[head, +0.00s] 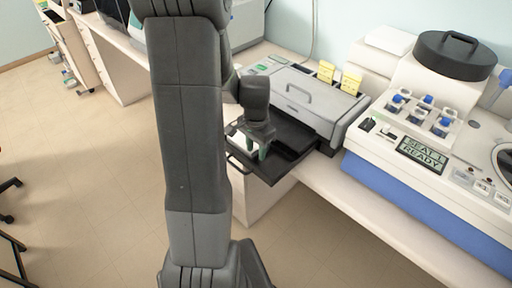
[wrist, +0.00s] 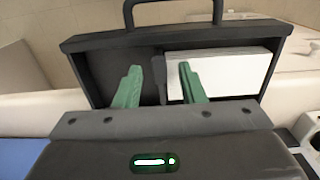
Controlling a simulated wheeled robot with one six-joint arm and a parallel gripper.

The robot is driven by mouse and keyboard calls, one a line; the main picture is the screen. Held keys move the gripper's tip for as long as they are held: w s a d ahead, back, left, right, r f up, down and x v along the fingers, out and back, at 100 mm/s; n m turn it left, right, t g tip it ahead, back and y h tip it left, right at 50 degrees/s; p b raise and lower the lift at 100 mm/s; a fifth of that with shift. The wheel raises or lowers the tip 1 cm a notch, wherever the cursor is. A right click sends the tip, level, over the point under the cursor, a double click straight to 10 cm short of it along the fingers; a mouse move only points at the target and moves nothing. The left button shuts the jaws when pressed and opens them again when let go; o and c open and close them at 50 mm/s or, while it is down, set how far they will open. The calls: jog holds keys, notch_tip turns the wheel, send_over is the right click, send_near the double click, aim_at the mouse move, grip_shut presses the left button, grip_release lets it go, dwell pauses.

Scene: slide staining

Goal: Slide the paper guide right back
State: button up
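The printer (head: 292,98) stands on the bench in the head view with its dark paper tray (head: 297,143) pulled out. In the wrist view the tray (wrist: 105,72) holds a white paper stack (wrist: 225,75) on its right side. A dark upright piece, seemingly the paper guide (wrist: 161,78), stands at the stack's left edge. My gripper (wrist: 160,67) is open, its green fingers apart on either side of the guide. The right finger overlaps the paper; the left is over bare tray. I cannot tell whether either touches the guide. In the head view my gripper (head: 255,146) is over the tray, partly covering it.
A white staining machine (head: 405,168) with a "SEAT 1 READY" display (head: 421,154) and blue-capped bottles stands right of the printer. Open floor (head: 85,160) lies left.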

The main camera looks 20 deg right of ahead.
grip_shut()
jog(key=s, duration=0.1)
jog(key=s+d, duration=0.1)
jog(key=s, duration=0.2)
jog(key=shift+s+d+b, duration=0.15)
jog(key=shift+d+b, duration=0.25)
grip_release()
jog(key=shift+r, duration=0.15)
notch_tip(320, 180, up, 14)
jog(key=shift+f+b, duration=0.2)
jog(key=shift+b, duration=0.15)
jog(key=shift+c, duration=0.3)
